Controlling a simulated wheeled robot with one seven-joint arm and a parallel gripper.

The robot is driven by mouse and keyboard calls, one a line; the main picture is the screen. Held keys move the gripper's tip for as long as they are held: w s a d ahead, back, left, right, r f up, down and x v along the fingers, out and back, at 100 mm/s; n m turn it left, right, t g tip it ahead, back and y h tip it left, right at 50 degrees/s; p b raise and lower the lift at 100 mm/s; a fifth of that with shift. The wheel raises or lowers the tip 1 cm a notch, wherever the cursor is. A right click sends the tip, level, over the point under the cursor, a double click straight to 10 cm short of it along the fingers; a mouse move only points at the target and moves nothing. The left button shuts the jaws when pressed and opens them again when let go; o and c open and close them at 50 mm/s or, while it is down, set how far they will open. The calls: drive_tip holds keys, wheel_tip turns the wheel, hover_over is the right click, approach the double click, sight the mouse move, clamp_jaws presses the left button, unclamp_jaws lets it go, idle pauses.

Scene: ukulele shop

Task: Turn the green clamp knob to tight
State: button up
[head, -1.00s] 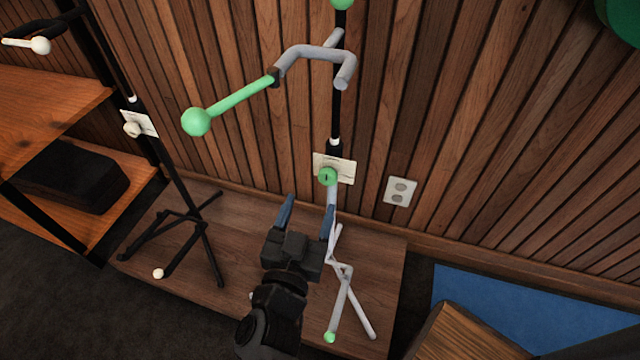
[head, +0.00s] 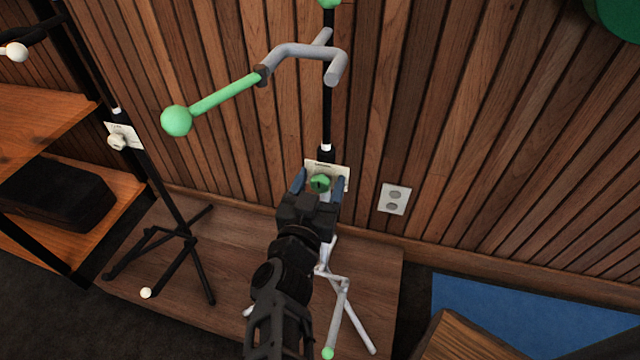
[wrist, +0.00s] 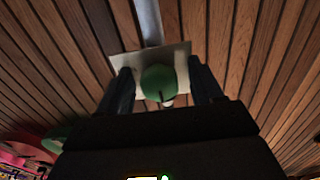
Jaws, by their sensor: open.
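The green clamp knob (head: 320,183) sits in front of a pale label plate (head: 342,176) on the upright of a stand (head: 326,115). The stand has grey legs, a grey hook-shaped holder and a green ball-ended lever. My gripper (head: 320,184) is open, with one blue finger on each side of the knob. In the wrist view the green knob (wrist: 158,82) lies between the two fingertips (wrist: 159,88), with small gaps on both sides. I cannot tell whether either finger touches it. A dark mark shows on the knob's face in the head view; the label's writing is unreadable.
A green lever (head: 225,95) sticks out to the left above my gripper. A second, black stand (head: 165,190) with a white knob (head: 117,142) is at left. A wooden platform (head: 375,255) lies under both stands. A slatted wall with an outlet (head: 394,199) is behind.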

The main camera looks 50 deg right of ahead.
drive_tip(key=shift+c, duration=0.2)
drive_tip(key=c, duration=1)
drive_tip(key=shift+r+m+p, duration=0.3)
drive_tip(key=shift+m+p, duration=0.5)
drive_tip(key=shift+p, duration=0.3)
drive_tip(key=m, duration=0.1)
drive_tip(key=m+p, duration=0.1)
drive_tip(key=m, duration=0.1)
drive_tip(key=shift+f, duration=0.3)
drive_tip(key=o, duration=1)
drive_tip(key=shift+o, duration=0.2)
drive_tip(key=shift+a, duration=0.1)
drive_tip(key=p+v, duration=0.1)
drive_tip(key=v, duration=0.6)
drive_tip(key=shift+s+a+p, duration=0.15)
drive_tip(key=shift+a+p, duration=0.15)
drive_tip(key=shift+p, duration=0.1)
